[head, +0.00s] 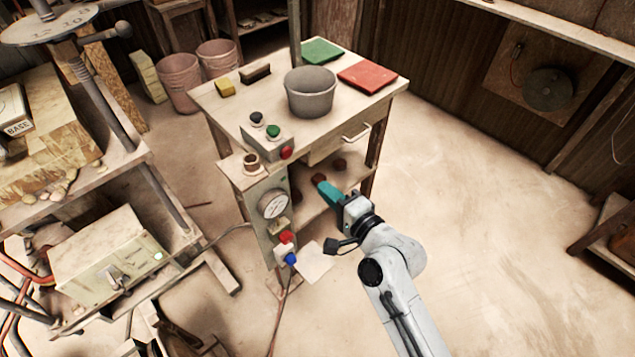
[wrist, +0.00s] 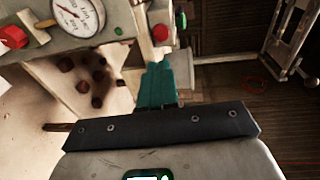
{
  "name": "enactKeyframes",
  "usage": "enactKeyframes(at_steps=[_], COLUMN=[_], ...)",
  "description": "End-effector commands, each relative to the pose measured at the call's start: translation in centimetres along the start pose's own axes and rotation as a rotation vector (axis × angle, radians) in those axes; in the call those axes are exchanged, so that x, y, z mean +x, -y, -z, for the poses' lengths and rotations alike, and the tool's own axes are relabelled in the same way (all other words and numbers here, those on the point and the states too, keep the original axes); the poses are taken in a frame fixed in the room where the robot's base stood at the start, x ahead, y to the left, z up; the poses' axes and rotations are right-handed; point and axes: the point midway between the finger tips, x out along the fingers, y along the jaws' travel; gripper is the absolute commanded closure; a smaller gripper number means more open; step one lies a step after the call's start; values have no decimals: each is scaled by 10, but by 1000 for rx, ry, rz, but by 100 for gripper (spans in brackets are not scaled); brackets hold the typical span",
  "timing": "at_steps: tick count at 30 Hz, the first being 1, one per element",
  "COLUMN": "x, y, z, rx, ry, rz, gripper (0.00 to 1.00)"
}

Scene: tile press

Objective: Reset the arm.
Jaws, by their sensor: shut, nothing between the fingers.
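My arm (head: 395,275) reaches up from the lower right in the head view. My gripper (head: 324,185) has teal fingers, pressed together with nothing between them. It is in front of the worktable's lower shelf, near several dark red lumps; I cannot tell whether it touches anything. In the wrist view the shut fingers (wrist: 158,68) point up the picture, with the gauge (wrist: 78,14) to their left and a red button (wrist: 160,33) beyond their tips. The lumps (wrist: 84,86) lie on the shelf to the left.
The worktable (head: 240,100) holds a grey bucket (head: 311,92), a green pad (head: 322,52), a red pad (head: 360,76) and a control box (head: 267,143). The gauge panel (head: 272,205) stands left of my gripper. The press bench (head: 120,160) is further left. Floor (head: 480,230) at the right is clear.

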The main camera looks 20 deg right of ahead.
Motion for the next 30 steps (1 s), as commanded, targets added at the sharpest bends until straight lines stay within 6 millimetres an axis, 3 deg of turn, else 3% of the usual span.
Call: enactKeyframes(at_steps=[5,22,26,30], x=[-8,-10,-22,-58], y=[0,-2,-17,-54], z=[0,-1,-8,-19], rx=[0,-14,-132,-400], ry=[0,5,49,165], rz=[1,-11,-104,-322], gripper=[100,100,100,100])
